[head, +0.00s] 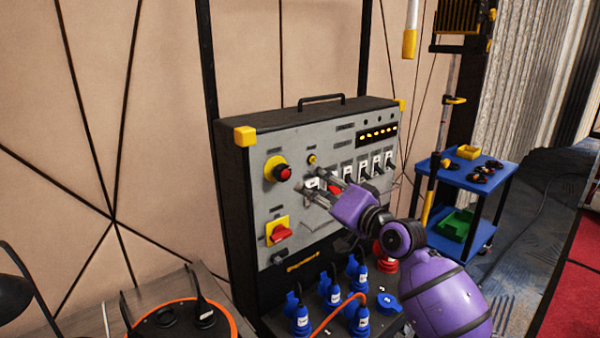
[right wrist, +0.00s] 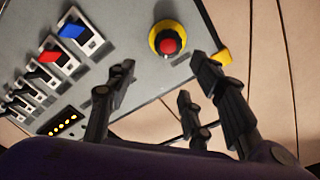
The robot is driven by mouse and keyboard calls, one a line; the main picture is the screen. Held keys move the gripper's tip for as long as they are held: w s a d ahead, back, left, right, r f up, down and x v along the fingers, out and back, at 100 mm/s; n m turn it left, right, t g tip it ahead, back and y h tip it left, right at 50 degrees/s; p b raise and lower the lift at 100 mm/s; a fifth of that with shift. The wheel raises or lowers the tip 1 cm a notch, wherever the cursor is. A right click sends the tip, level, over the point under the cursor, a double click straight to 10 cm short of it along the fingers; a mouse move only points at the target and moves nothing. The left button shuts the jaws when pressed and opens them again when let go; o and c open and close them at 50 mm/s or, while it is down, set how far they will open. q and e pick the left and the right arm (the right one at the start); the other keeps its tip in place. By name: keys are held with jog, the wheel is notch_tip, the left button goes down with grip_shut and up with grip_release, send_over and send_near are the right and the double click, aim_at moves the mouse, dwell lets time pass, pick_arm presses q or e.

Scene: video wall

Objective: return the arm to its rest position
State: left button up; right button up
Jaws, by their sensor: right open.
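My right gripper (head: 311,182) is open in front of the grey face of the control panel (head: 262,205), near the left end of its row of switches. Its purple arm comes in from the lower right. In the right wrist view the open fingers (right wrist: 160,78) stand apart with nothing between them. Beyond them are a red button on a yellow ring (right wrist: 167,40), a blue-levered switch (right wrist: 72,30) and a red-levered switch (right wrist: 49,56). I cannot tell whether a fingertip touches the panel. My left gripper is out of view.
Blue plugs (head: 301,318) and an orange cable (head: 336,312) sit below the panel. A red rotary switch (head: 281,233) is on its lower left. A blue cart (head: 466,184) stands to the right. A case with an orange rim (head: 235,326) is at lower left.

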jog(key=s+d+f+n+h, duration=0.2)
jog(key=s+f, duration=0.4)
jog(key=f, duration=0.4)
jog(key=s+d+f+n+g+h, duration=0.1)
jog(key=s+d+f+h, duration=0.2)
jog(key=s+f, duration=0.55)
jog(key=s+d+f+n+h, duration=0.2)
jog(key=s+f, duration=0.2)
jog(key=f, duration=0.8)
jog(key=s+d+f+g+h, duration=0.1)
jog(key=s+f, duration=0.5)
jog(key=s, duration=0.4)
jog(key=s+d+f+m+g+h, duration=0.1)
jog(key=s+d+f+g, duration=0.1)
jog(key=s+f, duration=0.4)
jog(key=s+d+f+g, duration=0.1)
jog(key=s+f, duration=0.4)
jog(key=s, duration=1.1)
jog(key=shift+d+f+m+g+h, duration=0.2)
jog(key=shift+f+m+g+h, duration=0.2)
jog(key=shift+g, duration=0.3)
jog(key=shift+s, duration=0.1)
